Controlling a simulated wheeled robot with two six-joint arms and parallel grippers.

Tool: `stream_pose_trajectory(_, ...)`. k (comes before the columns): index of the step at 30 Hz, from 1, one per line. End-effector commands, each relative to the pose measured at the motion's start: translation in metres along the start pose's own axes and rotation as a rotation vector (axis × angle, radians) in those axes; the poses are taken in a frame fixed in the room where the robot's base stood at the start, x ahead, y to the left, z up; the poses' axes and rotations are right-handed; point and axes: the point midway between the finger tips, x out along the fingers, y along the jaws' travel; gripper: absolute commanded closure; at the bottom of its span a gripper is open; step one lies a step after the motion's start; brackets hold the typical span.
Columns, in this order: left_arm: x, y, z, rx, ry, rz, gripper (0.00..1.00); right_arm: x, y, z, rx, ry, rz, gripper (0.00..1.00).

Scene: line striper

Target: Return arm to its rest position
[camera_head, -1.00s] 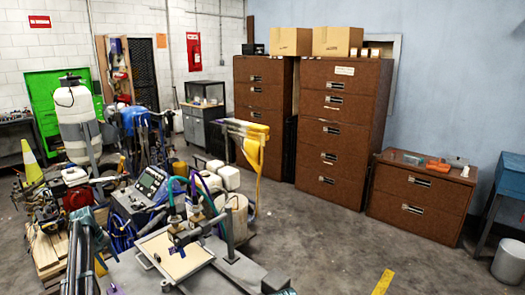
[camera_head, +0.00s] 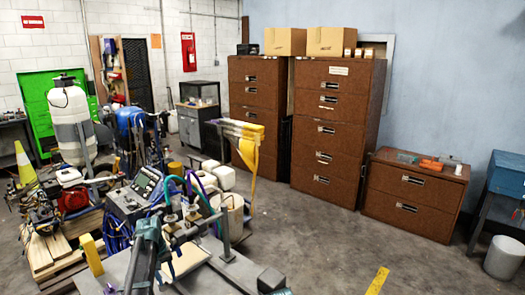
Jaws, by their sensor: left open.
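My left arm reaches in from the bottom edge, dark with teal parts. Its gripper (camera_head: 152,232) is in front of the line striper (camera_head: 140,192), over the left side of its tan board (camera_head: 186,260). It is open, and I see nothing held in it. The fingertips are small and blend into the machine's dark parts, so I cannot tell whether they touch it. My right gripper is not in view.
Blue and purple hoses and white jugs (camera_head: 222,177) crowd around the striper. Wooden planks (camera_head: 42,250) lie at the left. Brown filing cabinets (camera_head: 327,130) stand behind. Grey floor (camera_head: 320,245) is open at the right.

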Motion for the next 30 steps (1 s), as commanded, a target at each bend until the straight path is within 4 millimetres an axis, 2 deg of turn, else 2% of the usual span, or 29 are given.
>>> stream_pose_trajectory(1,0.003,0.026,0.044,0.072,-0.008,-0.015,0.55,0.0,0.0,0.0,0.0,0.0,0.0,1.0)
stream_pose_trajectory(5,0.007,0.075,0.126,0.242,-0.025,-0.057,0.55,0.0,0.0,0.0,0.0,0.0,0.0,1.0)
stream_pose_trajectory(6,0.008,0.086,0.152,0.297,-0.029,-0.069,0.55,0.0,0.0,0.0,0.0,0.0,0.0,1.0)
stream_pose_trajectory(8,0.009,0.101,0.193,0.38,-0.035,-0.09,0.55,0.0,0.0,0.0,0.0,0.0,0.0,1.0)
stream_pose_trajectory(9,0.01,0.108,0.22,0.436,-0.039,-0.103,0.55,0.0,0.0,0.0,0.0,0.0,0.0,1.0)
stream_pose_trajectory(12,0.011,0.119,0.28,0.565,-0.046,-0.136,0.55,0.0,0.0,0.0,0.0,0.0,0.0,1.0)
stream_pose_trajectory(15,0.011,0.123,0.324,0.666,-0.049,-0.162,0.55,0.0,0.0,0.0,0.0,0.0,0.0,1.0)
stream_pose_trajectory(18,0.01,0.122,0.353,0.737,-0.051,-0.18,0.55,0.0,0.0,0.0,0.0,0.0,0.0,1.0)
stream_pose_trajectory(21,0.01,0.122,0.368,0.778,-0.052,-0.192,0.55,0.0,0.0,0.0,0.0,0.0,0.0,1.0)
stream_pose_trajectory(30,0.01,0.123,0.373,0.794,-0.052,-0.196,0.55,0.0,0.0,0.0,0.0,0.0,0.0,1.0)
